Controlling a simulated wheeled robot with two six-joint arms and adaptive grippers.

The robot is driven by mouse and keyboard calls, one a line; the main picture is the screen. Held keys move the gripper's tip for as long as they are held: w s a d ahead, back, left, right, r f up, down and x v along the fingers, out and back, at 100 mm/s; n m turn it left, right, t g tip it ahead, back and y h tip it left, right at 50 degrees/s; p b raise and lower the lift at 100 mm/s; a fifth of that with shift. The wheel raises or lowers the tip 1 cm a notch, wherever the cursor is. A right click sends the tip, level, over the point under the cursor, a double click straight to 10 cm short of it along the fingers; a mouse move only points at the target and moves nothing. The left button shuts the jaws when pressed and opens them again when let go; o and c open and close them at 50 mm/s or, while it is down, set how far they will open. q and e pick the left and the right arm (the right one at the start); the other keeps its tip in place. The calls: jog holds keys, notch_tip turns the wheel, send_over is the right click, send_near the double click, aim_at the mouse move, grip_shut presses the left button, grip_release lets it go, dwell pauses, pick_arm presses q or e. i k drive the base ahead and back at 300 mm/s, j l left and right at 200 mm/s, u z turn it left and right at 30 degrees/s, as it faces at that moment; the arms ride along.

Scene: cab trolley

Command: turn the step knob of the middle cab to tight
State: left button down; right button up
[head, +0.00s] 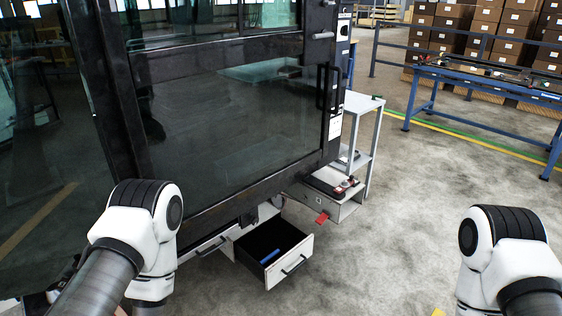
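A large cab (225,125) with a black frame and dark glass fills the left and middle of the head view. A black upright handle (335,90) is on its right side. I cannot make out a step knob for certain. A small red tab (322,218) sticks out low near the cab's right corner; I cannot tell what it is. My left arm comes in at the lower left, in front of the cab, and my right arm is at the lower right over bare floor. Neither gripper shows in the head view.
An open drawer (297,256) below the cab holds a blue item (270,255). A grey shelf stand (365,140) is beside the cab's right edge. A blue workbench (490,80) and stacked cartons (475,25) are at the back right. The floor at right is clear.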

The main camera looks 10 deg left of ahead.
aim_at(255, 220)
jog(key=u, duration=0.25)
jog(key=i+l+u, duration=0.25)
jog(key=u, duration=0.15)
jog(key=i+l+u, duration=0.25)
jog(key=l+u, duration=0.2)
jog(key=i+l+u, duration=0.15)
jog(key=l+u, duration=0.25)
jog(key=i+l, duration=0.15)
jog(key=l, duration=0.45)
jog(key=i+l+u, duration=0.1)
jog(key=l, duration=0.45)
jog(key=i+l+u, duration=0.1)
jog(key=l, duration=0.5)
jog(key=i+l, duration=0.2)
jog(key=l, duration=0.4)
jog(key=i+l+u, duration=0.1)
jog(key=l, duration=0.5)
